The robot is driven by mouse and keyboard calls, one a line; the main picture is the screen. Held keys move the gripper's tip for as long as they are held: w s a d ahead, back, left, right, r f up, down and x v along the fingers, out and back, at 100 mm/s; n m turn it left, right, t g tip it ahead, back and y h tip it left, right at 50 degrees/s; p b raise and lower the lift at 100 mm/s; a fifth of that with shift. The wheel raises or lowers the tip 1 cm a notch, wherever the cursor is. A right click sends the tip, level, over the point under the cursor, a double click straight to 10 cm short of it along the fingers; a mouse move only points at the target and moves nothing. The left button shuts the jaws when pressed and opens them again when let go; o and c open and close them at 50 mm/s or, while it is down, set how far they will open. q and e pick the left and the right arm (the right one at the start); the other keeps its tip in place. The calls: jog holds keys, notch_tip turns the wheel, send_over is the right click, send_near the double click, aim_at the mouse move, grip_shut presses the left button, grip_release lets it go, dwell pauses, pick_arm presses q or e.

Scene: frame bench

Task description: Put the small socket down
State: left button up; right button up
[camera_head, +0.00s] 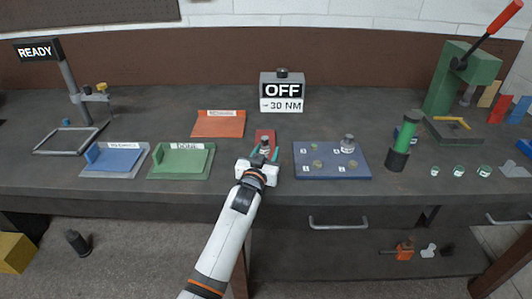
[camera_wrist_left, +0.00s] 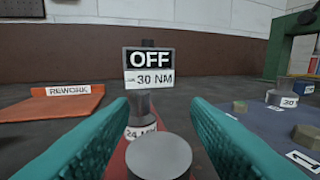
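My left gripper (camera_head: 263,155) reaches over the front of a red tray (camera_head: 265,134); its teal fingers (camera_wrist_left: 160,105) are spread apart. A small grey socket (camera_head: 265,148) with a white label shows between the fingers in the head view. In the left wrist view, a socket labelled 24 MM (camera_wrist_left: 140,118) stands on the red surface just beyond the fingertips. A nearer grey cylinder (camera_wrist_left: 160,155) sits between the fingers with gaps at both sides; I cannot tell what it belongs to. My right gripper is out of view.
A blue board (camera_head: 305,171) with numbered spots and a larger socket (camera_head: 347,143) lies to the right. An orange REWORK tray (camera_head: 219,125) and a green tray (camera_head: 180,162) lie to the left. The OFF, 30 NM display (camera_head: 282,92) stands behind. Bare bench lies between the trays.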

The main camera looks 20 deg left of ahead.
pick_arm(q)
jog(key=shift+r, duration=0.1)
jog(key=shift+r, duration=0.1)
jog(key=s, duration=1.2)
jog(key=shift+d, duration=0.1)
